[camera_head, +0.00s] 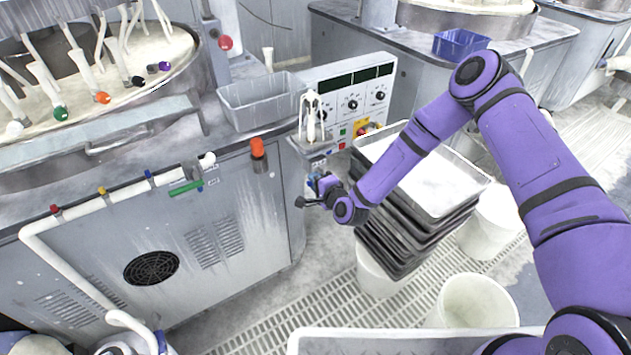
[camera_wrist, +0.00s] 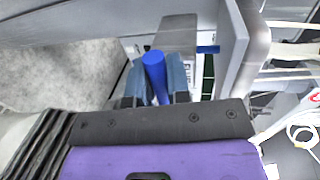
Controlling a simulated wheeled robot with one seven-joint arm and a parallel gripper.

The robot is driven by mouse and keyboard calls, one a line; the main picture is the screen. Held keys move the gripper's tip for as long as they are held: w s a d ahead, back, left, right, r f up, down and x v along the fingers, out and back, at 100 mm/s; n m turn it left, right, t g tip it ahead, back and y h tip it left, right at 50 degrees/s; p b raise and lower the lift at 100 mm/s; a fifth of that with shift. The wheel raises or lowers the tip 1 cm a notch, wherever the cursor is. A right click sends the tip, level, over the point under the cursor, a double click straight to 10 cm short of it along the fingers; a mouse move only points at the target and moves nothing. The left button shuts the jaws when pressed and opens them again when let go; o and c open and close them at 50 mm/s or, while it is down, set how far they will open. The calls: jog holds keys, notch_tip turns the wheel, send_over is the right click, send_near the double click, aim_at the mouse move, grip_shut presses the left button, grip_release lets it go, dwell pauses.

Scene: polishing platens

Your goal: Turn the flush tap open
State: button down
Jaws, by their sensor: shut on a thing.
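A blue handle (camera_wrist: 154,67) stands between the two fingers of my gripper (camera_wrist: 157,80) in the wrist view. The fingers are shut on it, one on each side, and hide part of its length. I take it to be the flush tap's handle. In the head view my gripper (camera_head: 321,186) is low by the cabinet's right corner, under the control panel. The handle is too small and covered there to read its angle. A second short blue piece (camera_wrist: 208,49) shows to the right of the fingers in the wrist view.
A stack of dark trays (camera_head: 436,193) stands close to the right of my gripper. The grey cabinet (camera_head: 222,225) is on the left, with a green lever (camera_head: 186,188) on its white pipe. A grey bin (camera_head: 262,105) sits above. White buckets (camera_head: 478,303) stand on the floor.

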jog(key=c, duration=1.1)
grip_release()
jog(key=v, duration=1.1)
jog(key=shift+w, duration=0.1)
jog(key=w+d+r+n+g+h, duration=0.2)
jog(key=d+r+n, duration=0.3)
jog(key=r, duration=0.5)
jog(key=w+d+r+n+g+h, duration=0.2)
jog(key=d+r+n, duration=0.35)
jog(key=r, duration=0.45)
jog(key=s+d+r+g+h, duration=0.1)
jog(key=s+d+r+h, duration=0.1)
jog(key=s+d+r, duration=0.35)
jog(key=s+d+r+h, duration=0.2)
jog(key=d+r, duration=0.1)
jog(key=r, duration=0.5)
jog(key=s+d+r+g, duration=0.1)
jog(key=s+r, duration=0.3)
jog(key=s, duration=0.4)
jog(key=s+d+r+g, duration=0.1)
jog(key=s+d+r, duration=0.3)
jog(key=s, duration=0.5)
jog(key=s+d+r, duration=0.2)
jog(key=s+r, duration=0.2)
jog(key=s, duration=0.4)
jog(key=shift+s+d+r+n+g+h, duration=0.2)
jog(key=shift+s+d+n+g+h, duration=0.1)
jog(key=shift+d+n+g+h, duration=0.15)
